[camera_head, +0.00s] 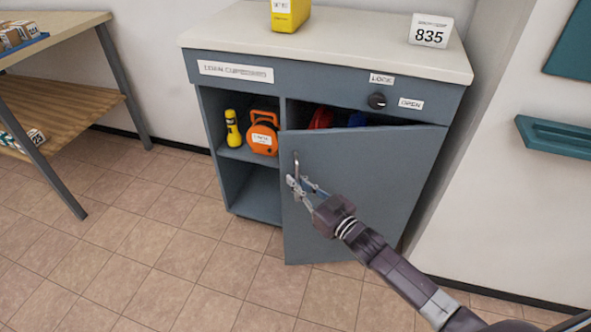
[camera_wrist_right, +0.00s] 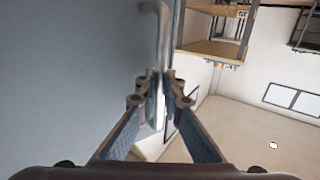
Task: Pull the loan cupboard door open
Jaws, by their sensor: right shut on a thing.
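The loan cupboard (camera_head: 258,205) is blue-grey with a pale top. Its door (camera_head: 372,190) is hinged on the right and stands partly open, its left edge swung out toward me. My right gripper (camera_head: 297,182) is shut on the metal bar handle (camera_head: 296,160) near the door's left edge. In the right wrist view, the handle (camera_wrist_right: 163,40) runs up from between the fingertips of the right gripper (camera_wrist_right: 160,88), with the door face (camera_wrist_right: 70,70) to the left. My left gripper is not in view.
A yellow torch (camera_head: 233,128) and an orange reel (camera_head: 264,134) sit on the cupboard's left shelf. Red and blue things show partly behind the door. A black knob (camera_head: 377,100) sits between the LOCK and OPEN labels. A wooden shelf table (camera_head: 70,95) stands left; floor in front is clear.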

